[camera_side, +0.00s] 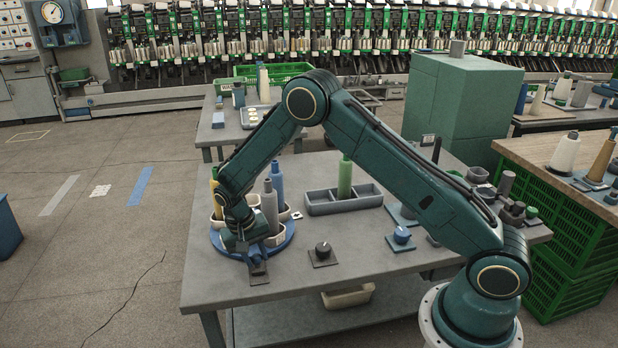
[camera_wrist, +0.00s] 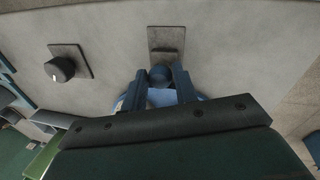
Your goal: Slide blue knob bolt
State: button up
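The bolt's blue knob (camera_wrist: 160,74) stands on a narrow dark plate (camera_wrist: 166,38) with a raised block. In the side view, the dark plate (camera_side: 258,279) is at the table's front left, at the front edge of the round blue turntable (camera_side: 286,240). My gripper (camera_wrist: 161,72) points down over the knob. One finger is on each side of it, and both fingertips appear to meet its sides. In the side view, my gripper (camera_side: 252,254) mostly hides the knob.
Cups with grey, blue and yellow bobbins stand on the turntable around my wrist. A black dial (camera_side: 323,249) on a square plate is to the right. A grey divided tray (camera_side: 319,207) holds a green bobbin (camera_side: 345,178).

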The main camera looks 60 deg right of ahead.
jog(key=shift+s+a, duration=1.25)
jog(key=shift+a, duration=0.05)
grip_shut()
jog(key=o, duration=1.1)
grip_release()
jog(key=shift+r, duration=0.1)
jog(key=shift+w+a+r, duration=0.25)
jog(key=shift+a+r, duration=0.1)
jog(key=shift+r, duration=1.9)
jog(key=shift+w+a+r, duration=0.25)
jog(key=shift+a+r, duration=0.1)
jog(key=shift+r, duration=1.85)
jog(key=shift+w+a+r, duration=0.25)
jog(key=shift+a+r, duration=0.1)
jog(key=shift+r, duration=1.9)
jog(key=shift+r, duration=0.1)
